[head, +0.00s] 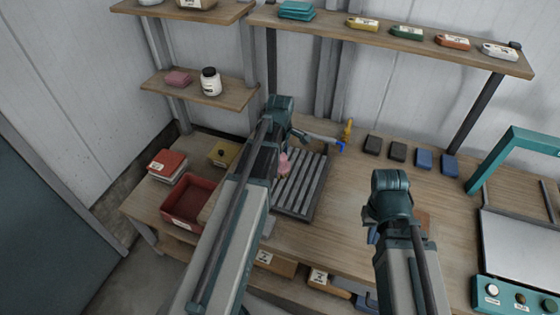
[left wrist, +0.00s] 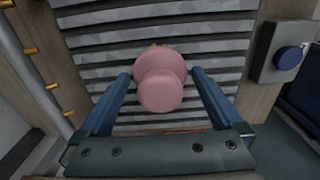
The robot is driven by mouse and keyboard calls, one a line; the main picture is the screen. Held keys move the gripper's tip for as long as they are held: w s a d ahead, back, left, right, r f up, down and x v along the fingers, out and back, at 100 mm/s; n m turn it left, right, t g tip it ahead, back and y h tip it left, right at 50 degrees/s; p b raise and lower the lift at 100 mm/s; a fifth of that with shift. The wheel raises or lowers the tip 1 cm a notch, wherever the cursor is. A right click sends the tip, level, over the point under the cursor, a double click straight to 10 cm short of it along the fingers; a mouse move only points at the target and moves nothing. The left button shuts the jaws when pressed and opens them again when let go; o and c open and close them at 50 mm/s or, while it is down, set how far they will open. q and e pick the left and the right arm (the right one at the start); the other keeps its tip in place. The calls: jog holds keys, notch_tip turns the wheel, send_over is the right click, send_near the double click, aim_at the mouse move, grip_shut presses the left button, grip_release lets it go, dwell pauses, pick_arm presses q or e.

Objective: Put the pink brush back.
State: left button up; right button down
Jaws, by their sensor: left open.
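The pink brush (head: 284,163) shows in the head view over the grey slatted rack (head: 307,188), partly hidden behind my left arm. In the left wrist view the brush (left wrist: 160,85) is a round pink shape seen end-on, in front of the slats (left wrist: 215,45). My left gripper (left wrist: 160,72) is open, with one blue finger on each side of the brush. Gaps show between the fingers and the pink part. In the head view my left arm hides much of that gripper. My right gripper (head: 374,233) is mostly hidden behind its own wrist, low at the right.
A red tray (head: 187,202) and stacked red item (head: 166,165) are left on the bench. Dark and blue blocks (head: 424,159) line the back right. A teal-framed machine (head: 518,245) stands at the right. Shelves (head: 395,40) overhang the back. Bare bench lies right of the rack.

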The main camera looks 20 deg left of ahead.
pick_arm(q)
notch_tip(320, 180, up, 11)
jog(key=p, duration=1)
jog(key=s+d+m, duration=0.7)
jog(key=d+m, duration=0.4)
jog(key=s+d+m+y, duration=0.1)
jog(key=s+d+m, duration=0.6)
jog(key=d+m, duration=0.3)
jog(key=shift+s+d+m, duration=0.3)
jog(key=shift+d+m, duration=0.1)
jog(key=shift+m, duration=0.3)
